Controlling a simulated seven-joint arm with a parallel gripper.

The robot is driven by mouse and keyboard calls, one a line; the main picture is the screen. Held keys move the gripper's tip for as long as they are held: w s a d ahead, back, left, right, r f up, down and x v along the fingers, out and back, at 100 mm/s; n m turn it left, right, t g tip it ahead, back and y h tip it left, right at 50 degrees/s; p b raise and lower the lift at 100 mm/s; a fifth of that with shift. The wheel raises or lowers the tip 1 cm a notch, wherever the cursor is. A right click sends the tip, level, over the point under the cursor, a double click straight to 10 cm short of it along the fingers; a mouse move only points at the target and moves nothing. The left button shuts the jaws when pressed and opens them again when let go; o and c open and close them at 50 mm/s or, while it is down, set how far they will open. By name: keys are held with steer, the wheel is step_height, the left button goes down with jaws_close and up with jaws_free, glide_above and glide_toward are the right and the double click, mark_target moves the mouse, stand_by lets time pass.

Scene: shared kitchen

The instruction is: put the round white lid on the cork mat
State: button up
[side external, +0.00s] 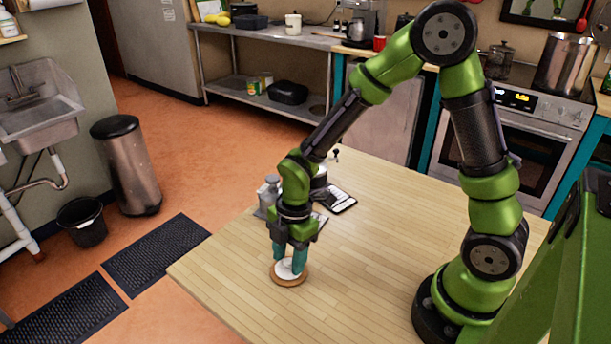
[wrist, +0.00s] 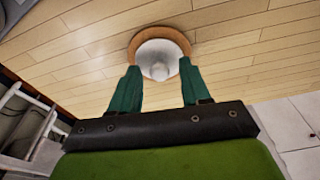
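The round white lid (side external: 287,269) lies on the round cork mat (side external: 290,284) near the table's front edge. In the wrist view the lid (wrist: 158,49) has a small knob and sits roughly centred in the brown ring of the mat (wrist: 160,31). My gripper (side external: 289,261) points down just over the lid. In the wrist view the two teal fingers of my gripper (wrist: 160,66) stand apart, on either side of the knob, with a visible gap to it. The fingers hide part of the lid in the side view.
Behind my gripper on the wooden table (side external: 390,250) stand a grey canister (side external: 269,190), a dark pot (side external: 319,179) and a dark flat tray with light items (side external: 340,199). The table is clear right of the mat. Its left edge is fairly close.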

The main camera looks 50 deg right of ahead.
step_height(320, 180, up, 12)
steer(key=d, duration=0.2)
steer(key=s+d+r+m+t, duration=0.4)
steer(key=s+r+m+t, duration=0.3)
steer(key=m, duration=1.4)
steer(key=v, duration=0.4)
steer(key=shift+a, duration=0.3)
